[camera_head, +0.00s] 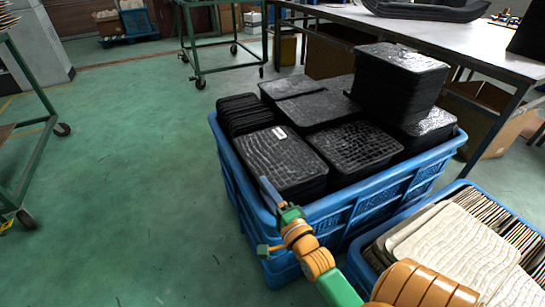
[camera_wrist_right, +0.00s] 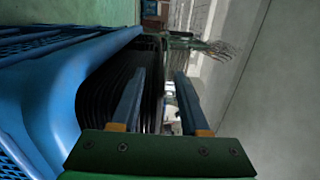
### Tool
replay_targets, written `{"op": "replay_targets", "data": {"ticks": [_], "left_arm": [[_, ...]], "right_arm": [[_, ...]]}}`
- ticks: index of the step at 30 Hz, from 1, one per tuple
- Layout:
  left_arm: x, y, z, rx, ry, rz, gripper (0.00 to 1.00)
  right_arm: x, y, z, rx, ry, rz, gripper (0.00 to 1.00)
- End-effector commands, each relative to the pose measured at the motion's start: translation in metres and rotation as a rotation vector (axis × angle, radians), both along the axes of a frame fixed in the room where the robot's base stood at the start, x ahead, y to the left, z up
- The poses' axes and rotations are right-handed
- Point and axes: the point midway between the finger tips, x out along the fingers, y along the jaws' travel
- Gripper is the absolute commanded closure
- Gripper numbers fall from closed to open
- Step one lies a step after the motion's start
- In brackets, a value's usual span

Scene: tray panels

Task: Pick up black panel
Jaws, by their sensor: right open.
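Black panels lie in several stacks in a blue crate (camera_head: 345,212). The front left stack (camera_head: 275,165) has a textured top panel with a small white label. My right gripper (camera_head: 265,183) is at the near left corner of this stack, by the crate's rim. In the right wrist view, the gripper (camera_wrist_right: 159,75) is open, its two blue fingers apart. Dark layered panel edges (camera_wrist_right: 105,85) show behind and beside the left finger, next to the blue crate wall (camera_wrist_right: 60,75). I cannot tell whether a finger touches a panel. My left gripper is out of view.
A second blue crate (camera_head: 362,248) with cream panels (camera_head: 455,245) stands at the lower right. A taller black stack (camera_head: 400,85) rises at the back right of the first crate, near a table (camera_head: 455,40).

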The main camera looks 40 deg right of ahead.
Motion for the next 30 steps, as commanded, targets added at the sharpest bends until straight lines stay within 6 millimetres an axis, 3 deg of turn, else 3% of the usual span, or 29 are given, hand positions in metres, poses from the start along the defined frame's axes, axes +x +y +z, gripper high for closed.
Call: {"op": "replay_targets", "data": {"ticks": [7, 15, 16, 21, 30], "left_arm": [[0.006, 0.004, -0.013, 0.005, -0.011, 0.006, 0.55], [0.016, 0.001, -0.01, 0.002, -0.026, 0.006, 0.55], [0.016, 0.001, -0.01, 0.002, -0.025, 0.006, 0.55], [0.015, 0.001, -0.011, 0.002, -0.023, 0.005, 0.55], [0.014, 0.0, -0.011, -0.001, -0.024, 0.005, 0.55]], "right_arm": [[0.045, -0.011, 0.0, -0.003, -0.003, 0.0, 0.55], [0.053, -0.012, 0.001, -0.002, 0.002, 0.0, 0.55], [0.053, -0.012, 0.001, -0.002, 0.002, 0.0, 0.58], [0.053, -0.012, 0.001, -0.002, 0.002, 0.0, 1.0], [0.052, -0.012, 0.001, -0.002, 0.002, 0.0, 1.0]]}}
